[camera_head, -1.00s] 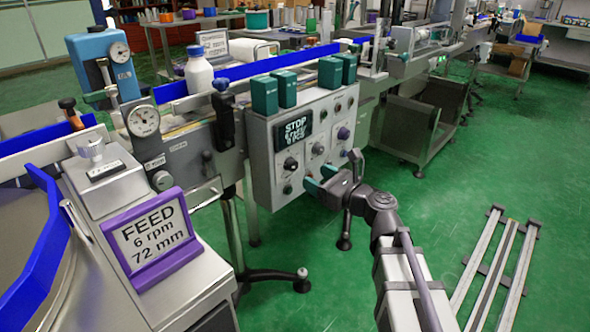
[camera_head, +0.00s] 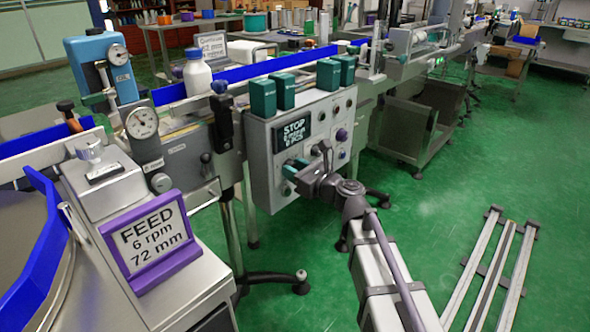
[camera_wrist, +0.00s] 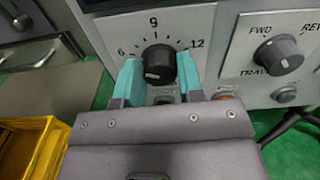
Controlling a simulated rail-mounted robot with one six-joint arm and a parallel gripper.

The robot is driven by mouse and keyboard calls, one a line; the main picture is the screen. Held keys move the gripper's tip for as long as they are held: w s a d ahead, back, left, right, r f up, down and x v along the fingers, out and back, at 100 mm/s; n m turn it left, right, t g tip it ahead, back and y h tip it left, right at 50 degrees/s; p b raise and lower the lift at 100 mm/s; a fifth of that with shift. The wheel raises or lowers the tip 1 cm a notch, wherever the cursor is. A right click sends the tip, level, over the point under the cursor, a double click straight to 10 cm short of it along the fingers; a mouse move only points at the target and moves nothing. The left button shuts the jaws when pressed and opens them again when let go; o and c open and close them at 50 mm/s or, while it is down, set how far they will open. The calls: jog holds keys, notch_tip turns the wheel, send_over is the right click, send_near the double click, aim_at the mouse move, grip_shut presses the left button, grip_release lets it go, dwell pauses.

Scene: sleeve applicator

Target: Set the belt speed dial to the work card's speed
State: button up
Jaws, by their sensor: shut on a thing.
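The belt speed dial (camera_wrist: 159,62) is a round black knob in the wrist view, on a pale plate with marks 6, 9 and 12 around it. My gripper (camera_wrist: 158,75) has its two teal fingers shut on the knob, one on each side. The knob's exact pointer setting is not clear. In the head view my gripper (camera_head: 292,170) is at the lower left of the grey control panel (camera_head: 262,190), and my wrist hides part of it. A purple-framed card (camera_head: 152,240) reads FEED, 6 rpm, 72 mm. A farther white card (camera_head: 211,46) has text too small to read surely.
The panel's dark display (camera_head: 297,131) shows STOP and smaller blurred lines. A FWD/REV knob (camera_wrist: 278,55) is right of the dial. Green boxes (camera_head: 263,97) stand on the panel top. A white bottle (camera_head: 197,76) is on the conveyor.

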jog(key=shift+c, duration=1.3)
jog(key=shift+n, duration=0.3)
jog(key=shift+n, duration=4.1)
jog(key=o, duration=0.9)
